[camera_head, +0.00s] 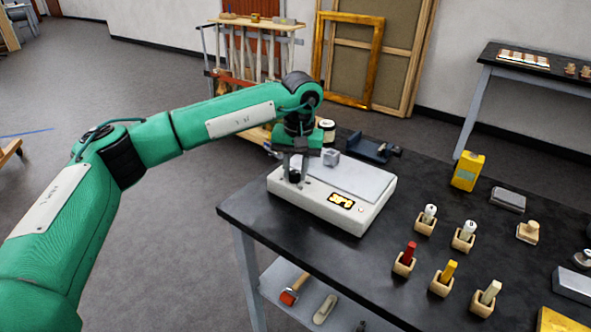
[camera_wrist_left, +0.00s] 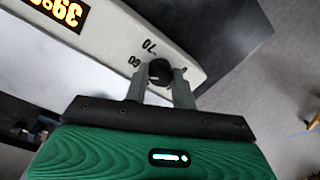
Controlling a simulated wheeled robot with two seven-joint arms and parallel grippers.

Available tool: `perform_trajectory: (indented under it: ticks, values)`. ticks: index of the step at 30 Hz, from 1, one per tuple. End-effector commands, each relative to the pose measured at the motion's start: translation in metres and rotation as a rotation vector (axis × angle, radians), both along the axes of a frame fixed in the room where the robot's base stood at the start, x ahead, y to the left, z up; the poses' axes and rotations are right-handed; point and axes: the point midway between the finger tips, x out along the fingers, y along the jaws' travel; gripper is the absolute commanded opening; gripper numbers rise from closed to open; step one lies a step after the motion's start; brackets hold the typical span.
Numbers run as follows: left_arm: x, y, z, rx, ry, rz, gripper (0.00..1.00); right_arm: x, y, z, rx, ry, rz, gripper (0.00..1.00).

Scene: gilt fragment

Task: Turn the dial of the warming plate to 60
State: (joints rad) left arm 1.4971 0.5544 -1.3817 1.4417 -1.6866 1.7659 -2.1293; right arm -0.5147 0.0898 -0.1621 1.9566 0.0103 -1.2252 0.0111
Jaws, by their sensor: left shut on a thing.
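The warming plate (camera_head: 330,205) is a pale box with a grey top, standing at the near left corner of the black table; its front also shows in the left wrist view (camera_wrist_left: 140,30). Its lit orange display (camera_head: 341,200) shows in the left wrist view (camera_wrist_left: 57,12) with slanted digits I cannot read surely. The black dial (camera_wrist_left: 160,70) is on the plate's face, with printed numbers beside it that look like 60 and 70. My left gripper (camera_head: 294,172) reaches down over the dial and is shut on it, one finger each side. Its pointer is partly hidden. My right gripper is not in view.
A small grey cube (camera_head: 331,157) sits at the plate's far edge. A dark vise-like tool (camera_head: 372,147) lies behind it. Bare tabletop lies between.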

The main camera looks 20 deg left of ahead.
Motion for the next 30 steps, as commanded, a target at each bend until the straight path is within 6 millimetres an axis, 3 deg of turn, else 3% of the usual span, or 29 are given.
perform_trajectory:
  ticks: [21, 22, 25, 30]
  values:
    - [0.0008, 0.0006, 0.0018, 0.0, -0.004, -0.076, 0.03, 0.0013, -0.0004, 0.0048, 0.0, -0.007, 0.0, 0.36]
    - [0.0008, 0.0006, 0.0018, 0.0, -0.004, -0.076, 0.28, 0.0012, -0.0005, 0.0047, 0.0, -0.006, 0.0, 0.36]
    - [0.0007, 0.0005, 0.0016, 0.001, -0.004, -0.076, 0.48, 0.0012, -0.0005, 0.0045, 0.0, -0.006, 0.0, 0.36]
    - [0.0004, 0.0003, 0.0008, 0.0, -0.002, -0.077, 0.48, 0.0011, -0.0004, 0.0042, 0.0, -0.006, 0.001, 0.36]
